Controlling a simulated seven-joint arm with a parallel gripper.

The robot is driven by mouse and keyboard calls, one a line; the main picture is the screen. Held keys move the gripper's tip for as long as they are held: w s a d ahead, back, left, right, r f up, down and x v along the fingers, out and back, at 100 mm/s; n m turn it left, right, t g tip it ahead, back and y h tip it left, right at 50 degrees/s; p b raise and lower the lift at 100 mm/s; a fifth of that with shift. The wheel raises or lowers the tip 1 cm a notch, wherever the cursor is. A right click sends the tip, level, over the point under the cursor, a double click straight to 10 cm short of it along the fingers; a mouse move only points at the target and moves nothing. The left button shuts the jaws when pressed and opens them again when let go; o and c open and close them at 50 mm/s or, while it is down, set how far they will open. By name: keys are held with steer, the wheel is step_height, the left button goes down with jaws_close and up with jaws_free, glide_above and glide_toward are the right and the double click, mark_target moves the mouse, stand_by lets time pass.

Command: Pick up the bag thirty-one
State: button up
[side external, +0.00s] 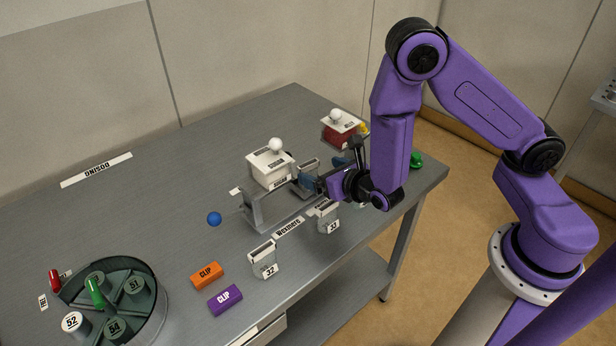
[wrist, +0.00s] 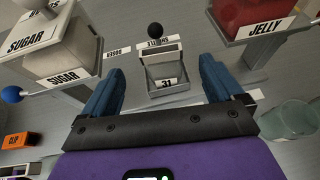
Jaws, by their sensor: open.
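In the side view my gripper (side external: 325,172) reaches in low and level from the right. I cannot tell whether the fingertips are level with the bag's sides.
The white sugar hopper (side external: 266,172) stands close left, the red jelly hopper (side external: 338,136) behind right. A clear glass (wrist: 285,120) is right of my gripper. Bag 32 (side external: 262,258), another bag (side external: 327,217), an orange clip (side external: 207,275) and a purple clip (side external: 225,300) lie nearer the front.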

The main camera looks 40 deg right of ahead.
mark_target(310, 166)
steer(key=shift+x, duration=3.55)
steer(key=shift+f, duration=0.1)
steer(key=c, duration=1)
steer(key=shift+c, duration=0.2)
steer(key=shift+r, duration=0.2)
